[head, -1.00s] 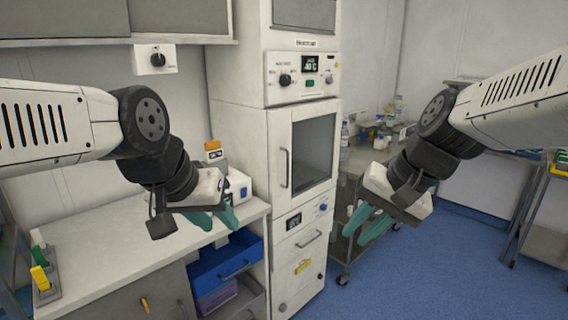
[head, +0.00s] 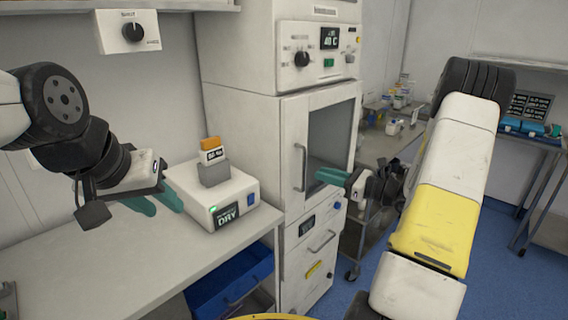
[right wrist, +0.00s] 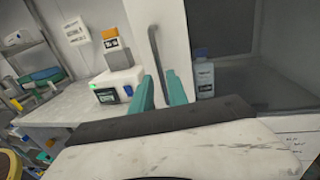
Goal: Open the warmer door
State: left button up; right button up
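The warmer (head: 240,110) is a tall white cabinet with a door that has a dark glass window (head: 332,140). The door looks closed. Its vertical bar handle (head: 300,165) is on the door's left side, and it also shows in the right wrist view (right wrist: 156,55). My right gripper (head: 326,175) is open just in front of the door, to the right of the handle in the head view. In the right wrist view its green fingers (right wrist: 160,92) stand apart with the handle seen between them; contact cannot be told. My left gripper (head: 155,203) is open and empty above the counter.
A blue drawer (head: 230,285) sits below. A cart with bottles (head: 395,115) is behind right. A bottle (right wrist: 204,75) shows beside the handle in the right wrist view.

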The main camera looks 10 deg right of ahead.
send_over(303, 187)
jog(key=shift+w+d, duration=0.1)
jog(key=shift+w, duration=0.25)
grip_shut()
dwell(1.4)
